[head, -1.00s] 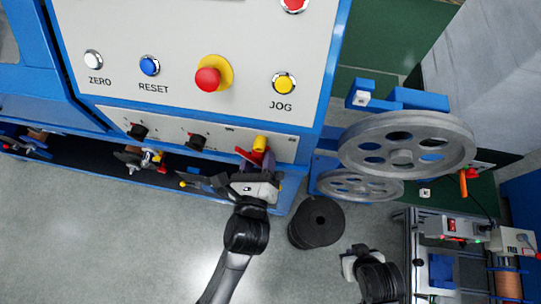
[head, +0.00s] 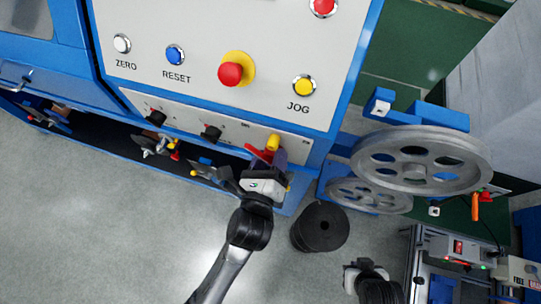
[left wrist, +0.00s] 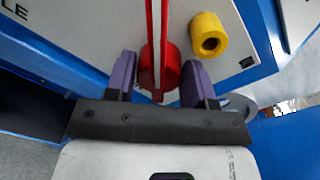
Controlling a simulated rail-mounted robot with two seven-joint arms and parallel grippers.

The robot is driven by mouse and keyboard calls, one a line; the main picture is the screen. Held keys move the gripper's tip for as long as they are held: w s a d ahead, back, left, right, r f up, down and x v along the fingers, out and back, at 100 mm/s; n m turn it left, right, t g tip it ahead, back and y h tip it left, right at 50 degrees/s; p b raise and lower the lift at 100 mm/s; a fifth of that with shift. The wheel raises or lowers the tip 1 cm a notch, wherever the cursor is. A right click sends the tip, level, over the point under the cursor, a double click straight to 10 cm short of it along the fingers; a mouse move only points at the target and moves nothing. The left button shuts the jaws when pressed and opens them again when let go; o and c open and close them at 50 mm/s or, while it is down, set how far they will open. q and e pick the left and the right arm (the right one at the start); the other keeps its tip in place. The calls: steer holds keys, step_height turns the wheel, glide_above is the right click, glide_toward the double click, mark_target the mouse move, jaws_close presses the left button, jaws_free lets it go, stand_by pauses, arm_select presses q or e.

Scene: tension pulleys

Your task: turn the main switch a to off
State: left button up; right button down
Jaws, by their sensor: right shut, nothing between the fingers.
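The red switch (head: 262,154), which I take for main switch a, is on the lower light panel. It also shows in the left wrist view (left wrist: 160,70), as a red round base with a long red handle that has a pale stripe. My left gripper (head: 271,163) is at the switch. In the left wrist view its purple fingers (left wrist: 160,82) stand apart, one on each side of the red base, with gaps visible. The handle's far end is cut off by that view's top edge. My right gripper (head: 354,270) is low in the head view, shut and empty.
A yellow cylindrical part (head: 273,142) sits close beside the switch. Black knobs (head: 212,132) are further left on the panel. Large grey pulleys (head: 421,158) and a black spool (head: 321,227) are to the right. Open floor lies at lower left.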

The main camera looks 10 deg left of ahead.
arm_select(q)
steer(key=o, duration=0.4)
steer(key=shift+c, duration=0.2)
steer(key=shift+s, duration=0.15)
steer(key=s, duration=1.3)
steer(key=shift+s+a+r+b, duration=0.25)
steer(key=shift+a+b, duration=0.1)
